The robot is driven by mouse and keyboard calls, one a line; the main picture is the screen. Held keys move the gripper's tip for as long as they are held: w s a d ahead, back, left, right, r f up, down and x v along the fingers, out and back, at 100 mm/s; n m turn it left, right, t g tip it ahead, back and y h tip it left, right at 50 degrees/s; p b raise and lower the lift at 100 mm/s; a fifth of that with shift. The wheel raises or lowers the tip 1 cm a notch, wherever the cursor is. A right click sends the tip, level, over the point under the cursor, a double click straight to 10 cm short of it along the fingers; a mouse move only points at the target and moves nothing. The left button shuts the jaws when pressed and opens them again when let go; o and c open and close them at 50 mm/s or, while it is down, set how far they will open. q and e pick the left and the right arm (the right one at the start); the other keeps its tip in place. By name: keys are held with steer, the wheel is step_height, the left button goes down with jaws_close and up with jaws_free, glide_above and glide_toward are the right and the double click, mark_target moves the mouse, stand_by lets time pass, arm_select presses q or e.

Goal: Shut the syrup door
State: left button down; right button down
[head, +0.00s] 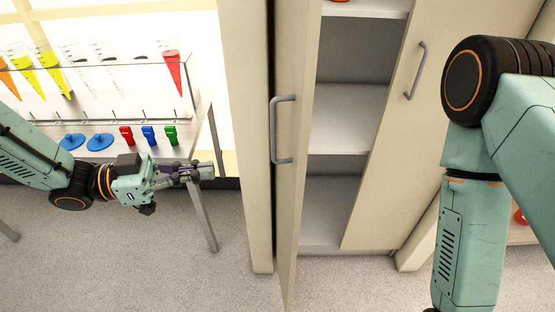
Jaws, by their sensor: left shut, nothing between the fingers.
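A tall beige cabinet (354,228) stands in the middle of the head view. One beige door (287,205) with a grey bar handle (273,130) stands open, seen nearly edge-on at the left of the shelves. A second beige door (385,190) with a grey handle (416,70) is at the right of the shelves. No label shows which is the syrup door. My left gripper (208,171) is shut and empty, left of the open door and apart from it. My right arm reaches down at the right, but its gripper is out of view.
The cabinet's visible grey shelves (345,118) are mostly bare. At the left a lit rack (150,66) holds several coloured cones, with blue discs (100,142) and small red, blue and green items below. Carpet (130,250) is clear in front.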

mark_target(295, 160)
arm_select(q)
steer(key=d, duration=0.4)
steer(key=w+d, duration=0.1)
steer(key=d, duration=0.3)
steer(key=w+d, duration=0.1)
steer(key=d, duration=0.3)
steer(key=shift+d, duration=0.4)
steer(key=shift+w+d+f, duration=0.1)
steer(key=shift+w+d, duration=0.15)
steer(key=shift+d, duration=0.2)
steer(key=shift+w, duration=0.2)
steer(key=shift+s, duration=0.2)
steer(key=shift+w+d, duration=0.15)
